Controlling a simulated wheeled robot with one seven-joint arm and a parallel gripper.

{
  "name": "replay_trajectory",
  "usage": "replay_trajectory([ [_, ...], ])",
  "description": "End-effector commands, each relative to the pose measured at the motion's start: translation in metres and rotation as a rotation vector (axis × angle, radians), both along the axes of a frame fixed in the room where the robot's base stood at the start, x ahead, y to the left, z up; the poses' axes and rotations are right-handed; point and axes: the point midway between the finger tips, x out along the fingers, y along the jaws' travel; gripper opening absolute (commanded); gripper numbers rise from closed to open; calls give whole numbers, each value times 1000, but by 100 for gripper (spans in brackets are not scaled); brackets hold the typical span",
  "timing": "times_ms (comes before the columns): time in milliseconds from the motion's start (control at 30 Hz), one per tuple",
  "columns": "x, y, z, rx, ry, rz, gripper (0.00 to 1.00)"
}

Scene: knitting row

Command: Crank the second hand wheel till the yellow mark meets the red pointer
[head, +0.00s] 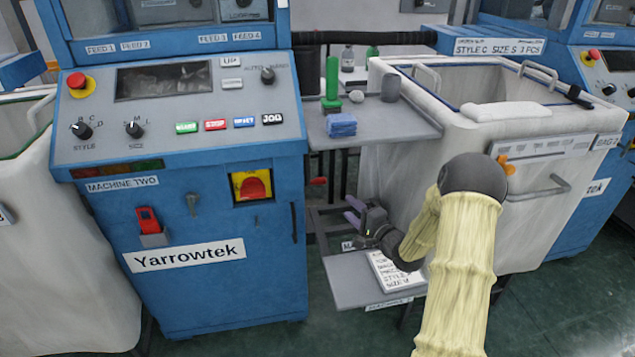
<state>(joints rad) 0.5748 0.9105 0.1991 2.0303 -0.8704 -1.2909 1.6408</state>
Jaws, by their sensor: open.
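The blue machine labelled "MACHINE TWO" (190,250) stands at the left. A small red piece (318,181) juts from its right side; I cannot tell whether it is the pointer or part of a crank. A dark upright strip (294,222) shows at the machine's right front edge. No wheel face or yellow mark can be made out, as the machine's side is turned away. My gripper (350,210) is open and empty, its fingers pointing left, right of the machine and apart from it, above a low grey shelf.
The low shelf (350,293) holds a printed sheet (392,272). A higher grey shelf (395,128) carries a green cone (332,85) and blue cloths (342,125). A white bin (560,115) stands right, close behind my arm. Dark floor is clear in front.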

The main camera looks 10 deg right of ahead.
Motion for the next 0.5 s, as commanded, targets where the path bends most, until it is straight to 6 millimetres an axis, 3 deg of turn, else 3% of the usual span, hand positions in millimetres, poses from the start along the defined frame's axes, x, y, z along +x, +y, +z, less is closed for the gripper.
replay_trajectory([
  [233,19,9,-2,-4,-3,3,42],
  [500,62,27,-4,-4,-3,2,42],
])
